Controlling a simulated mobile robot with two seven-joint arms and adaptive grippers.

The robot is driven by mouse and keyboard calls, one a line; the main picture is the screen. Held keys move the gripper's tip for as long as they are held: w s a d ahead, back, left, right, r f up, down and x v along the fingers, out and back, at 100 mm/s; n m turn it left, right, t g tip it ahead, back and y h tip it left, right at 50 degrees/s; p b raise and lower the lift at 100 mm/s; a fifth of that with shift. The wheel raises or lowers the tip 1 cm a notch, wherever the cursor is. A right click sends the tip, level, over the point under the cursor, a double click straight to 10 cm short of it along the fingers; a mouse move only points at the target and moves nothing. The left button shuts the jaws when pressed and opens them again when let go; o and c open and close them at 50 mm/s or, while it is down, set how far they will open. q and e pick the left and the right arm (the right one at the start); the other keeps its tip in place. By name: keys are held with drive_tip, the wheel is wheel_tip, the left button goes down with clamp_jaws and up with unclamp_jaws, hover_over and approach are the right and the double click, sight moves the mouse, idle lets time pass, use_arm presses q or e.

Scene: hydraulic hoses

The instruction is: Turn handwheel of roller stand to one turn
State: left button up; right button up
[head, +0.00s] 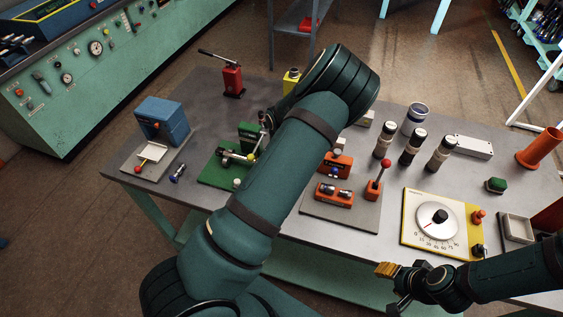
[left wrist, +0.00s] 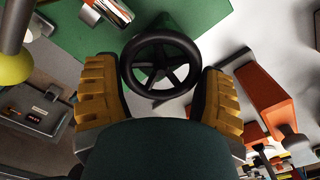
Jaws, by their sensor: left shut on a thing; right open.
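The black spoked handwheel (left wrist: 160,66) shows in the left wrist view, in front of the green stand body (left wrist: 172,22). My left gripper (left wrist: 160,85) has a yellow-padded finger on each side of the wheel's rim and is shut on it. In the head view my left arm hides the wheel and most of that gripper. The green base plate (head: 214,176) and part of the green stand (head: 248,133) show left of the arm. My right gripper (head: 389,286) is open and empty at the table's front edge.
On the grey table (head: 195,88) stand a blue box unit (head: 162,121), a red hand pump (head: 232,79), an orange clamp unit (head: 334,193), several dark cylinders and a yellow dial panel (head: 412,238). In the left wrist view an orange part (left wrist: 264,95) is close right of the gripper.

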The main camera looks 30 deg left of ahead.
use_arm(q)
drive_tip(key=shift+s+d+f, duration=0.1)
drive_tip(key=o, duration=1.1)
drive_tip(key=shift+r, duration=0.4)
wheel_tip(320, 180, up, 11)
drive_tip(key=shift+r, duration=0.15)
